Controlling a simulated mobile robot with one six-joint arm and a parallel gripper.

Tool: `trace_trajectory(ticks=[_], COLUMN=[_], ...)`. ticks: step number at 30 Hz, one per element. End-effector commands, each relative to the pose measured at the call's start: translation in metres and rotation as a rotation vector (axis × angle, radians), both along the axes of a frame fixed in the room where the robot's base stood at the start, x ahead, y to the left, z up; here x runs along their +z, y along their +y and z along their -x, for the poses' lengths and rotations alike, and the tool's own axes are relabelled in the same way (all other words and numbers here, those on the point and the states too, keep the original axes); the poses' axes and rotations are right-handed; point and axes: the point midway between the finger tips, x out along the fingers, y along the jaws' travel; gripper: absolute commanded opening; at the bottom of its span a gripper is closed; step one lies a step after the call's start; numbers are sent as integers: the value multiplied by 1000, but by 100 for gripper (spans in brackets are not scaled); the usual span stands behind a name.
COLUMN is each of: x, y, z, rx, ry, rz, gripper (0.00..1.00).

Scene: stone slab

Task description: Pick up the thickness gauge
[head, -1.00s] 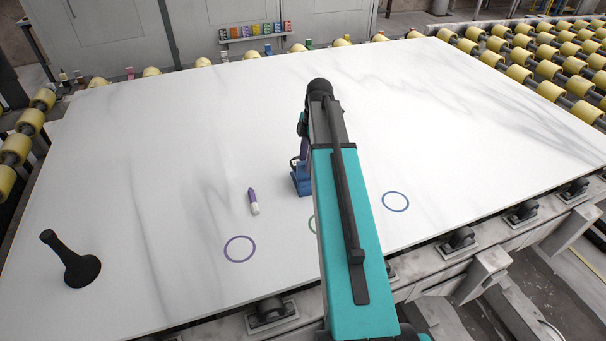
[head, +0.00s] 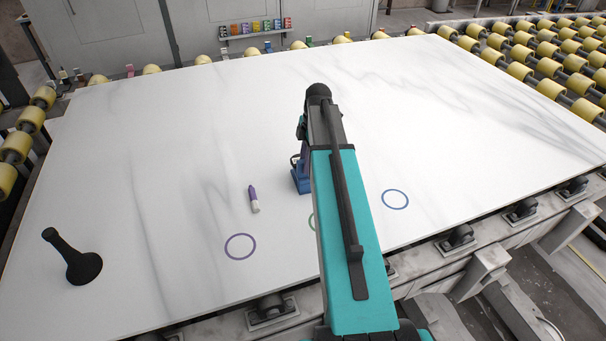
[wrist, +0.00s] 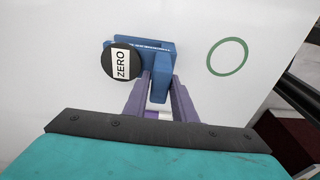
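The thickness gauge is a blue body with a round black dial labelled ZERO; it shows in the wrist view (wrist: 160,82) and, partly hidden by my arm, in the head view (head: 301,180). It stands on the white slab (head: 170,150). My gripper (wrist: 160,84) has purple fingers, one on each side of the gauge's narrow blue part. The fingertips are very close to it, but I cannot tell whether they press on it. In the head view my arm hides the gripper.
A purple and white marker (head: 254,199) lies left of the gauge. Purple (head: 240,246), green (wrist: 228,56) and blue (head: 395,199) circles are drawn on the slab. A black flared object (head: 73,258) is at the front left. Yellow rollers (head: 550,89) border the slab.

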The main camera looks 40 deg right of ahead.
Motion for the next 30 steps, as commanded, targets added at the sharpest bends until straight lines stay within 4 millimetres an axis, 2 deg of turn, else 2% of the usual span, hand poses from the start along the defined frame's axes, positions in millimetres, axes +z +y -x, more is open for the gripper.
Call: trace_trajectory(ticks=[1, 4, 19, 30], x=[0, 0, 5, 28], y=[0, 0, -1, -1], z=[0, 0, -1, -1], rx=[0, 0, 0, 0], ry=[0, 0, -2, -3], rz=[0, 0, 1, 1], gripper=[15, 0, 0, 0])
